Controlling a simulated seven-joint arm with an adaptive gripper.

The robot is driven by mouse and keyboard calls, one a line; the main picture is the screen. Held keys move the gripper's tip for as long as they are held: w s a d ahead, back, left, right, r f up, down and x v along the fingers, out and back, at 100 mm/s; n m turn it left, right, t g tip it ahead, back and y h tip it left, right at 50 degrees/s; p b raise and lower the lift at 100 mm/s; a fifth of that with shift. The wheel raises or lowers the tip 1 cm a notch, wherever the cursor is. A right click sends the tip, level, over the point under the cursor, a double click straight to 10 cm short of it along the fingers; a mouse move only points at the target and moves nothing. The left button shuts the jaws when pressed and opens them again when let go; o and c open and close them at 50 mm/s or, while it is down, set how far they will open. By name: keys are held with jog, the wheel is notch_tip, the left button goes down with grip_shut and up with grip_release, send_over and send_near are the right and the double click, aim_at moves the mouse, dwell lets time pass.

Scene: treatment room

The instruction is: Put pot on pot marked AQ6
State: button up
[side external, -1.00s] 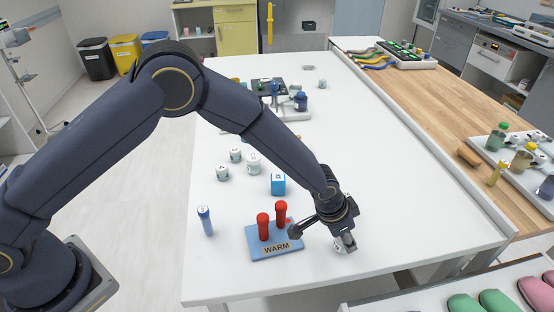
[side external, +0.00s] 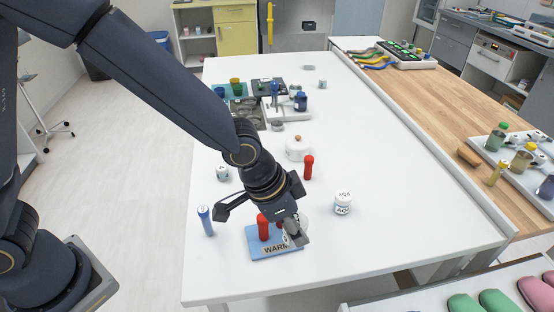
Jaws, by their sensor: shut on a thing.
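The pot marked AQ6 (side external: 342,204) is a small white pot with a pale blue band, standing upright on the white table, right of my gripper. My gripper (side external: 296,238) is above the front of the table, over the right side of the blue WARM rack. It is shut on a small whitish pot (side external: 304,224), which is mostly hidden by the fingers. The held pot is apart from the AQ6 pot, and its marking cannot be read.
The WARM rack (side external: 262,254) holds a red tube (side external: 263,228). Another small pot (side external: 222,173) and a white knobbed container (side external: 298,150) stand farther back. The table's right side is clear.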

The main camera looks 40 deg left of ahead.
jog(key=w+a+r, duration=0.1)
jog(key=w+r, duration=0.4)
jog(key=w, duration=0.2)
jog(key=n, duration=0.1)
send_over(350, 193)
jog(key=s+a, duration=0.2)
jog(key=f, duration=0.8)
jog(key=shift+s+d, duration=0.2)
jog(key=shift+d, duration=0.05)
jog(key=shift+w+d+f, duration=0.1)
jog(key=shift+w+f, duration=0.25)
jog(key=shift+f, duration=1.7)
jog(key=shift+f, duration=0.15)
jog(key=o, duration=1.1)
jog(key=shift+o, duration=0.2)
